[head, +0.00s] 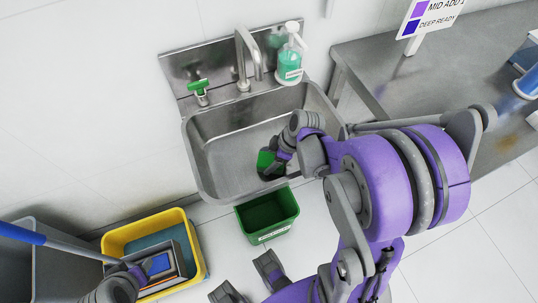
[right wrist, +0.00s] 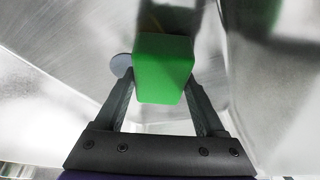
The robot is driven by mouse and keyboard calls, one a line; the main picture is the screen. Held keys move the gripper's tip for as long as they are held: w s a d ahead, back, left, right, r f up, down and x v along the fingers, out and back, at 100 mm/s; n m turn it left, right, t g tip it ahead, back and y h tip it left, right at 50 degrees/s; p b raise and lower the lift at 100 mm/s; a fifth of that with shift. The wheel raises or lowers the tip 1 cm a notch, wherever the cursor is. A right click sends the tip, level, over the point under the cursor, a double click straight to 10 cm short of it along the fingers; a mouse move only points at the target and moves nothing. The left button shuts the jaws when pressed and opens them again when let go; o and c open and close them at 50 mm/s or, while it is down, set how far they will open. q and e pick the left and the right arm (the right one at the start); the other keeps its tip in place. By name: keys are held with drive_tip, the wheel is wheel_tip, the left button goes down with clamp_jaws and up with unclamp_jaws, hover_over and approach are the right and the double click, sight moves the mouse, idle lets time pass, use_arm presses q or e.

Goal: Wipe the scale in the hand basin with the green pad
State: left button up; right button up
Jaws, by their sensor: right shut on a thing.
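The steel hand basin (head: 222,140) is mounted at the wall in the head view. My right gripper (head: 272,168) reaches down into its right part and is shut on the green pad (head: 265,159). In the right wrist view the pad (right wrist: 163,70) sits between the two fingers, its far end close to the steel surface. I cannot tell whether it touches. No scale patch stands out clearly; the arm and pad hide part of the basin. My left gripper (head: 142,276) is low at the left, by the yellow bucket, and its jaw state is unclear.
A faucet (head: 244,62), a soap bottle (head: 290,62) and a green-handled item (head: 199,90) stand on the basin's back ledge. A green bin (head: 267,214) is below the front rim. A yellow bucket (head: 197,246) stands lower left. A steel table (head: 375,62) is at right.

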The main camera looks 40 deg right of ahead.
drive_tip(key=shift+s+a+r, duration=0.1)
drive_tip(key=shift+s+a, duration=0.1)
drive_tip(key=shift+s, duration=0.55)
drive_tip(key=shift+s+a, duration=0.2)
drive_tip(key=shift+s, duration=0.55)
drive_tip(key=shift+d, duration=0.1)
drive_tip(key=shift+s+d, duration=0.3)
drive_tip(key=shift+d, duration=0.5)
drive_tip(key=shift+w+d+r, duration=0.1)
drive_tip(key=shift+w+d, duration=0.25)
drive_tip(key=shift+w, duration=0.15)
drive_tip(key=shift+w+d, duration=0.2)
drive_tip(key=shift+w, duration=1.05)
drive_tip(key=shift+w+d+f+b, duration=0.15)
drive_tip(key=shift+w+d, duration=0.1)
drive_tip(key=shift+w, duration=0.9)
drive_tip(key=shift+w+d+b, duration=0.15)
drive_tip(key=shift+w+d, duration=0.15)
drive_tip(key=shift+w, duration=0.85)
drive_tip(key=shift+w+d+f+b, duration=0.15)
drive_tip(key=shift+w+d, duration=0.1)
drive_tip(key=shift+w, duration=0.9)
drive_tip(key=shift+r, duration=0.1)
drive_tip(key=shift+r, duration=0.1)
